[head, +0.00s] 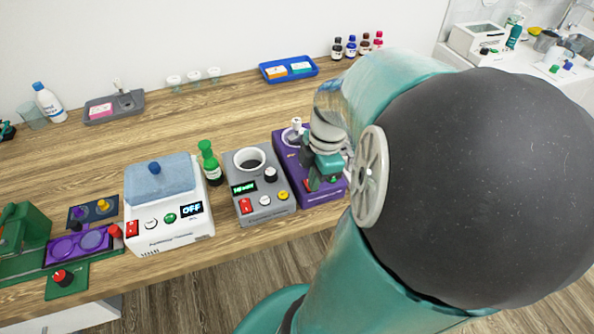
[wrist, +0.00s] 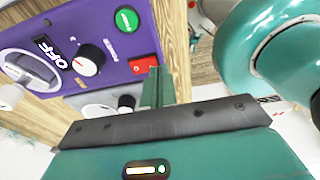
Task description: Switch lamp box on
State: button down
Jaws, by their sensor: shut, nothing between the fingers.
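No label that I can read says lamp box. A purple box (head: 318,196) stands right of the middle at the front of the bench, partly hidden by my gripper. In the wrist view the purple box (wrist: 110,22) shows an OFF display (wrist: 45,48), a black and white knob (wrist: 88,60), a green button (wrist: 126,19) and a red rocker switch (wrist: 143,65). My gripper (head: 316,182) is shut and empty, over the box's front panel. In the wrist view its fingertips (wrist: 155,78) are close beside the red switch; I cannot tell whether they touch it.
A grey device (head: 259,206) with a lit display stands just left of the purple box. Further left are a green-capped bottle (head: 210,164) and a white device (head: 168,232) with a blue lid and an OFF display. A blue tray (head: 289,69) lies behind. The bench middle is clear.

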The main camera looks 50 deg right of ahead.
jog(key=shift+f, duration=0.5)
jog(key=shift+r, duration=0.1)
notch_tip(320, 180, up, 7)
dwell(1.0)
dwell(0.4)
